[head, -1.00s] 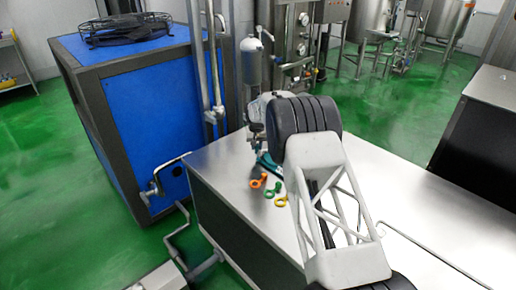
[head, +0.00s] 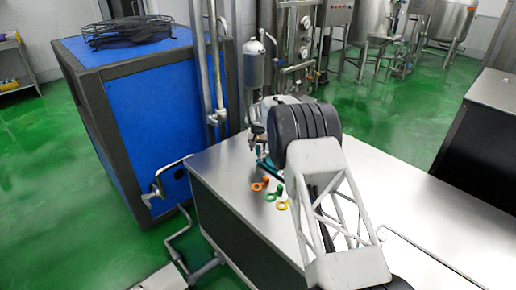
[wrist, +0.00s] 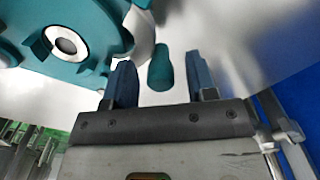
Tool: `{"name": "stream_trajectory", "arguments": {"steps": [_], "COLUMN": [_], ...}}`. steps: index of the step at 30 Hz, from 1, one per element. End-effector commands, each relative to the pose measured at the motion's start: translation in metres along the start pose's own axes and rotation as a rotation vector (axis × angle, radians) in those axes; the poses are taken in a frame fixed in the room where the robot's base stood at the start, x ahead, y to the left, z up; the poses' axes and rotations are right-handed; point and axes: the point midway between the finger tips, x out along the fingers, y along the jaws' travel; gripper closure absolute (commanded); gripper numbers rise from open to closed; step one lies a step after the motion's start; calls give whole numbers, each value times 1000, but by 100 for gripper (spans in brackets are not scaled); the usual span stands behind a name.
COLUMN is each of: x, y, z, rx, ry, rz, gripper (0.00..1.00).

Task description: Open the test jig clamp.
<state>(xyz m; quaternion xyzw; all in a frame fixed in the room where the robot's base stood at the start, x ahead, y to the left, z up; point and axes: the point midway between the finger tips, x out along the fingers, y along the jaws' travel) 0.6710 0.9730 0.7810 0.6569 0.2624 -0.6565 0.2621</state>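The test jig clamp shows as a teal body (wrist: 95,30) with a round pale-centred boss at the upper left of the wrist view. A tapered teal handle (wrist: 160,72) points towards me, in line with the gap between my fingers. My gripper (wrist: 160,84) is open, with one dark blue finger on each side of the handle. I see no clear contact, and cannot tell how deep the handle sits between the fingers. In the head view, only a teal edge of the jig (head: 265,163) shows; my arm hides the rest and the gripper.
Orange, green and yellow ring-ended pieces (head: 270,194) lie on the steel bench (head: 235,185) beside the jig. Vertical pipes (head: 213,75) and a metal cylinder (head: 254,65) stand behind it. A blue cabinet (head: 145,110) is at left. The bench's near left part is clear.

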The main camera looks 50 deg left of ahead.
Motion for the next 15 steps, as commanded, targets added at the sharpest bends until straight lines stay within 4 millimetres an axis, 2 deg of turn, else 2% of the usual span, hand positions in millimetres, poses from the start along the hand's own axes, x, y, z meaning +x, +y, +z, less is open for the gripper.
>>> {"name": "stream_trajectory", "arguments": {"steps": [8,15], "x": [-1,-18], "y": [0,0], "z": [0,0], "rx": [0,0], "ry": [0,0], "rz": [0,0], "gripper": [48,48]}}
